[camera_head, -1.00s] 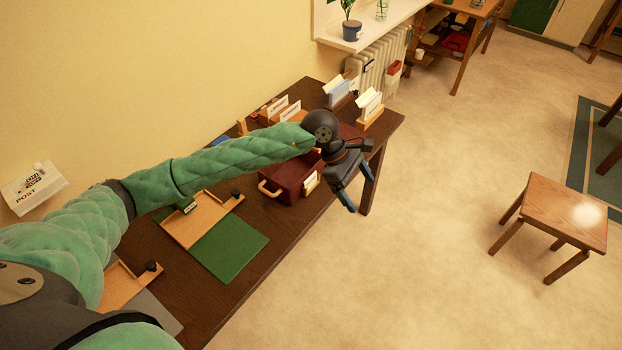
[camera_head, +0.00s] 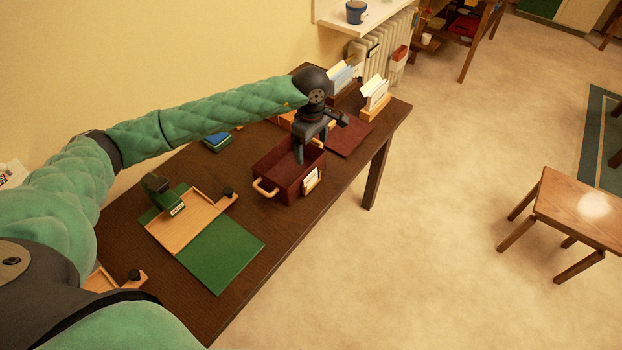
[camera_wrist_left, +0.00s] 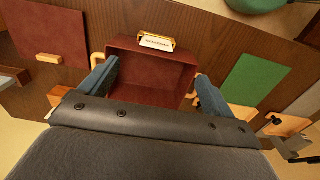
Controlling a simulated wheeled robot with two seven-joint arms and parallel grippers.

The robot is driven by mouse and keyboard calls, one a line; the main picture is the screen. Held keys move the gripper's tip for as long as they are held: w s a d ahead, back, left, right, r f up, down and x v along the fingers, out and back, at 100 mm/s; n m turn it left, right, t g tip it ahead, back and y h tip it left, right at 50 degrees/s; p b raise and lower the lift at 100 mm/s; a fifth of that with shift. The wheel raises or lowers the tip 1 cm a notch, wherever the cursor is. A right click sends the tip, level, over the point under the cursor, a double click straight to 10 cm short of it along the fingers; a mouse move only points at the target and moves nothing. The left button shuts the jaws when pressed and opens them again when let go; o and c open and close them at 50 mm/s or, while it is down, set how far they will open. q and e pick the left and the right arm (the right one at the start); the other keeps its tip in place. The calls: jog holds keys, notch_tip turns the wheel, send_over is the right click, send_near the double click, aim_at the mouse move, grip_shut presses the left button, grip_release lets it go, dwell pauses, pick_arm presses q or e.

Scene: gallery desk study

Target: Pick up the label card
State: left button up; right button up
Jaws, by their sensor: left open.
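A white label card (camera_head: 311,181) with dark print sits in a holder on the front of a dark red box (camera_head: 272,172). The card (camera_wrist_left: 157,42) also shows in the left wrist view, at the top edge of the box (camera_wrist_left: 185,78). My left gripper (camera_head: 308,148) is open and empty over the box. In the left wrist view its two blue-grey fingers (camera_wrist_left: 155,88) stand apart on either side of the box interior, with the card beyond them. The box looks empty. My right gripper is not in view.
The box has wooden handles and stands on a dark wooden desk (camera_head: 340,185). Wooden holders with cards (camera_head: 375,97) stand at the back. A dark red mat (camera_head: 348,138) lies beside the box. A green mat (camera_head: 222,252) and wooden tray (camera_head: 190,222) lie nearer.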

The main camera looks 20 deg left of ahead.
aim_at(311, 174)
pick_arm(q)
jog(key=f+b, duration=0.1)
jog(key=w+f+b, duration=0.1)
jog(key=f, duration=0.1)
jog(key=f+b, duration=0.1)
jog(key=shift+w+a+f+b, duration=0.15)
jog(key=shift+a+f+b, duration=0.15)
jog(key=shift+b, duration=0.1)
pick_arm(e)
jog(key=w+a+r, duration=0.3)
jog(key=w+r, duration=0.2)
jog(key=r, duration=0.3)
pick_arm(q)
jog(key=shift+f+p, duration=0.65)
jog(key=shift+f, duration=0.7)
jog(key=f+p, duration=0.3)
jog(key=f, duration=0.1)
jog(key=shift+s+d+f, duration=0.1)
jog(key=shift+s, duration=0.2)
jog(key=shift+f, duration=0.45)
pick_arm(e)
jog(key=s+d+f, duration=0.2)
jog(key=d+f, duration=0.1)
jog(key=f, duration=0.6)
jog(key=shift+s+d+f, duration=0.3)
pick_arm(q)
jog(key=c, duration=1)
jog(key=shift+c, duration=0.6)
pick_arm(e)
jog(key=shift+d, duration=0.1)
